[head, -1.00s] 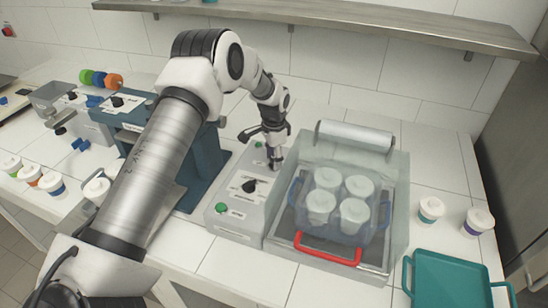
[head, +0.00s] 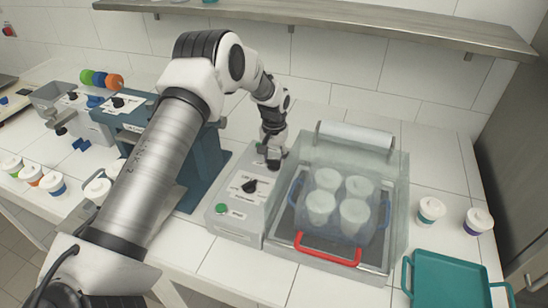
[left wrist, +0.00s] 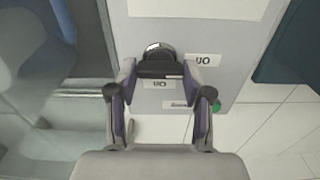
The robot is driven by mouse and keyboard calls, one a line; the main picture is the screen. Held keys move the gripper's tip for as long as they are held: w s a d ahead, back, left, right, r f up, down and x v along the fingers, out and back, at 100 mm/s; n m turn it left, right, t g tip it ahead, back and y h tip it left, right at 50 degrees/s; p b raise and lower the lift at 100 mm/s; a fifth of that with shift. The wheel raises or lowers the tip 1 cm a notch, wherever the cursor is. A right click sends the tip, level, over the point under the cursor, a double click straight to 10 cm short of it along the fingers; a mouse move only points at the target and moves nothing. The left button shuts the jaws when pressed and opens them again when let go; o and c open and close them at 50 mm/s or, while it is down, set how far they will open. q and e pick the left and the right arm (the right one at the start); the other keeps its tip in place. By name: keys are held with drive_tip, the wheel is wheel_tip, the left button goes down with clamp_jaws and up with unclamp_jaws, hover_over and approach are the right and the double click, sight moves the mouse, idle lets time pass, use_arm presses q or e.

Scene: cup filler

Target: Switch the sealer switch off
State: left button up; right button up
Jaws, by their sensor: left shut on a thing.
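The sealer's grey control box (head: 226,222) stands left of the sealing chamber, and its panel (left wrist: 150,30) fills the upper middle of the left wrist view. The black sealer switch (left wrist: 158,66) is a round knob with a bar across it, with small white labels beside it that appear upside down. My left gripper (head: 273,162) reaches down onto the rear of the box and hides the switch in the head view. In the left wrist view, its fingers (left wrist: 160,74) are shut on the switch from both sides. My right gripper is not in view.
A black dial (head: 250,186) and a green button (head: 221,209) sit nearer the front of the box. The clear chamber (head: 395,190) to the right holds several white-lidded cups above a red handle (head: 328,250). A teal tray (head: 450,275) lies at the front right.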

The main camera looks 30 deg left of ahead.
sight(274, 160)
use_arm(q)
drive_tip(key=shift+s+f, duration=0.15)
drive_tip(key=shift+f, duration=0.05)
idle(0.4)
drive_tip(key=o, duration=1.2)
drive_tip(key=shift+c, duration=0.2)
drive_tip(key=shift+r, duration=0.1)
drive_tip(key=shift+w+r, duration=0.2)
drive_tip(key=shift+r, duration=0.3)
wheel_tip(274, 160, up, 11)
